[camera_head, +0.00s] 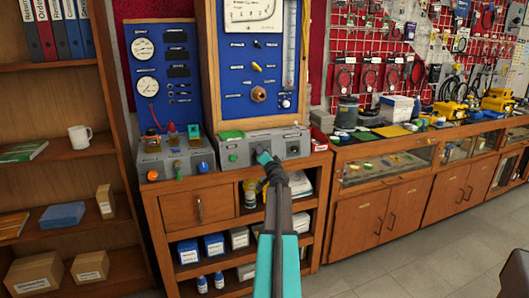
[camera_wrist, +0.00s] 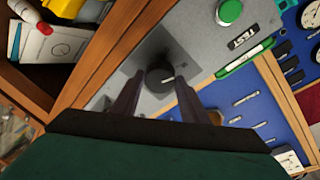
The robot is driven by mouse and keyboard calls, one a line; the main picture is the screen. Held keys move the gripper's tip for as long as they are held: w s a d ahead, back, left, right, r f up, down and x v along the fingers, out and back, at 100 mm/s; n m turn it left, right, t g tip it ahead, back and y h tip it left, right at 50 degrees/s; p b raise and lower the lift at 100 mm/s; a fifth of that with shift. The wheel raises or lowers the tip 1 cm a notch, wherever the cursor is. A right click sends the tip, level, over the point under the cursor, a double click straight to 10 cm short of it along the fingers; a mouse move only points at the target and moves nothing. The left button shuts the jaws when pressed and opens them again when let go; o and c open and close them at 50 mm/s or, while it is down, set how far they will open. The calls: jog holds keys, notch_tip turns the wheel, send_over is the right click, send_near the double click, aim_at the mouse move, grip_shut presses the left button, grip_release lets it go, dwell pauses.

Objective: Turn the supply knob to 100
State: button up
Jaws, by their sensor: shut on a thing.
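A round black knob (camera_wrist: 159,77) with a short white mark sits on the front of a grey control box (camera_head: 290,139). I cannot read a scale or a "100" around it, and no label shows that it is the supply knob. My gripper (camera_wrist: 158,84) has one finger on each side of the knob and is shut on it in the wrist view. In the head view my gripper (camera_head: 264,157) reaches the box front and hides the knob.
A second grey box (camera_head: 174,158) with coloured knobs stands to the left. Blue gauge panels (camera_head: 262,75) rise behind. Open shelves (camera_head: 205,245) with small boxes lie below.

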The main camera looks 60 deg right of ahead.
jog(key=m+p, duration=0.4)
jog(key=p, duration=0.3)
jog(key=m+g+y+p, duration=0.1)
jog(key=m+p, duration=0.4)
jog(key=p, duration=0.3)
jog(key=m+p, duration=0.4)
jog(key=p, duration=0.3)
jog(key=shift+w+r+g+y, duration=0.1)
jog(key=shift+r+g+y, duration=0.2)
jog(key=shift+r+g, duration=0.1)
jog(key=shift+f+m+p, duration=0.15)
jog(key=shift+m+p, duration=0.35)
jog(key=o, duration=1.1)
jog(key=shift+b+v, duration=1.6)
jog(key=shift+v, duration=5.3)
